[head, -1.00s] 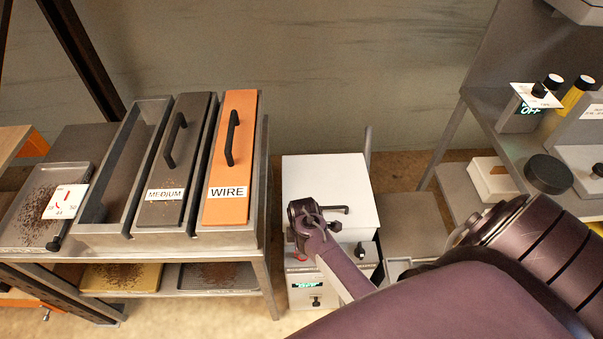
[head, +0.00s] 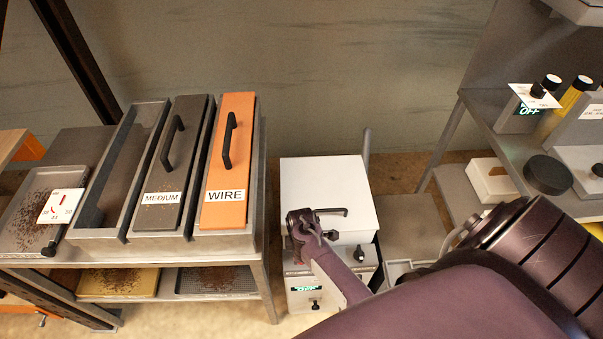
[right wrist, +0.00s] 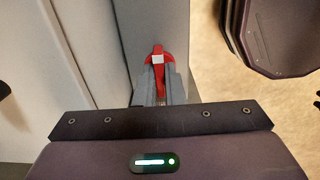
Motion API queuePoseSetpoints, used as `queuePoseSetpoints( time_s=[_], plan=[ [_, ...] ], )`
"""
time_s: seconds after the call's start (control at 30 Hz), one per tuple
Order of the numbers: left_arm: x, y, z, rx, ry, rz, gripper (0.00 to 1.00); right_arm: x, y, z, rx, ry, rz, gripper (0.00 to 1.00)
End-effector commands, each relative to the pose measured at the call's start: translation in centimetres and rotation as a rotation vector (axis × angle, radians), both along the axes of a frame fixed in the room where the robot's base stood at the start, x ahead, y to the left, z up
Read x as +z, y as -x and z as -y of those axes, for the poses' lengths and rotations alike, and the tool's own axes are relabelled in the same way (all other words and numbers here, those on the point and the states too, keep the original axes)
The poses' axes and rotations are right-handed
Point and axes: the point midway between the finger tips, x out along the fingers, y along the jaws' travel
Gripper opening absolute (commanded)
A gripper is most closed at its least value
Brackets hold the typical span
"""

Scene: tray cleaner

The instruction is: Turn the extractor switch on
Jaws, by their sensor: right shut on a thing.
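A white-topped box (head: 325,185) with a black handle stands on the floor, right of the tray rack. Its front has a black knob (head: 359,254) and a small green-lit display (head: 304,288), whose text I cannot read surely. My right gripper (right wrist: 158,88) is at the box's front and is shut on a red switch with a white mark (right wrist: 158,60). In the head view my wrist (head: 305,224) covers the switch and the fingertips. My left gripper is not in view.
The rack at left carries a grey tray holder (head: 110,242), with lids marked MEDIUM (head: 172,150) and WIRE (head: 228,170). A bench (head: 490,105) at right has a display reading OFF (head: 529,108). My right forearm fills the lower right.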

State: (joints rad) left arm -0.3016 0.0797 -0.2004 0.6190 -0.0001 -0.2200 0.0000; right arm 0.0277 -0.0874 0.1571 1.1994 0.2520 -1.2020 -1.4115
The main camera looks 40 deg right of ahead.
Motion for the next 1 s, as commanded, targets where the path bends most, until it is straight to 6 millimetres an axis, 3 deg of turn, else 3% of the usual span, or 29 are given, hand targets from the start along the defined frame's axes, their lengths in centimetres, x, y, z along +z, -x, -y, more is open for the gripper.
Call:
queuePoseSetpoints(
  time_s=[0.37, 1.0],
  plan=[
    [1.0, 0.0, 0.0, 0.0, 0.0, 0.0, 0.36, 0.2, 0.0, 0.0, -0.106, 0.0, -0.001, 0.0],
    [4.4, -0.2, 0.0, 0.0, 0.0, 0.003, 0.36, 0.2, 0.0, 0.1, -0.681, 0.001, -0.002, 0.0]
  ],
)
